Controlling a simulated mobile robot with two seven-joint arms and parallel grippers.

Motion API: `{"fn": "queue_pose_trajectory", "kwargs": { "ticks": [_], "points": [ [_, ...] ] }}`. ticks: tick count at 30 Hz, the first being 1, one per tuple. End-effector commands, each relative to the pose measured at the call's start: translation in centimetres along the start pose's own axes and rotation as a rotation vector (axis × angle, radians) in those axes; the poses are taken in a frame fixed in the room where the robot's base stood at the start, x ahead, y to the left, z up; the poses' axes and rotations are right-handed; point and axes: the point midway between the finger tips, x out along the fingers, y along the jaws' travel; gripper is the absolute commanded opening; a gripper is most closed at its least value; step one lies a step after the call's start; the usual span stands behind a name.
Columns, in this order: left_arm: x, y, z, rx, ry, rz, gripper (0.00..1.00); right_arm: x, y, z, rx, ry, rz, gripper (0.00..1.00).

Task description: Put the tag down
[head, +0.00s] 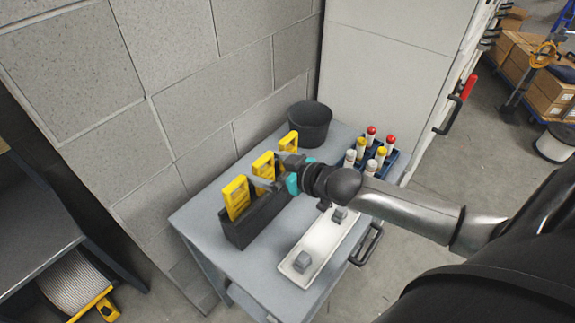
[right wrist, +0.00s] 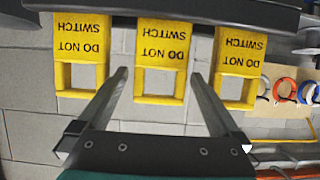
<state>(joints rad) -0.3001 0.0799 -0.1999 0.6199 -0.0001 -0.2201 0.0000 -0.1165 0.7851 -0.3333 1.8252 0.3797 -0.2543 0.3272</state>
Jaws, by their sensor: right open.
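Three yellow tags stand upright in a row in a dark holder (head: 258,218) on the grey table: a front one (head: 235,197), a middle one (head: 263,168) and a back one (head: 288,142). In the right wrist view they appear upside down, reading "DO NOT SWITCH", each with a square opening. My right gripper (head: 268,174) is at the middle tag. Its open fingers (right wrist: 160,80) point at the middle tag (right wrist: 162,52), one on each side, with gaps between finger and tag. The gripper holds nothing. My left gripper is not in view.
A black bin (head: 310,122) stands at the table's back. A blue rack (head: 372,164) holds several capped cylinders. A pale tray (head: 312,255) with grey blocks lies under my right arm. A block wall rises behind. The table's front left corner (head: 200,218) is bare.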

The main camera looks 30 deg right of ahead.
Motion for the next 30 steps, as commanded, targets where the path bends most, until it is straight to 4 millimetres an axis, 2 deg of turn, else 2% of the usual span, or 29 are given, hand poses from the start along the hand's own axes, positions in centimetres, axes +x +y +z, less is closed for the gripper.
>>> {"fn": "queue_pose_trajectory", "kwargs": {
  "ticks": [21,30],
  "points": [
    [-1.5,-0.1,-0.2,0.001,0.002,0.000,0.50,-8.8,0.0,0.0,0.000,-0.003,0.000,1.00],
    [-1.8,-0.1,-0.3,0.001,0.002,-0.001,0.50,-10.9,0.0,-0.1,0.000,0.000,0.000,1.00]
  ]
}}
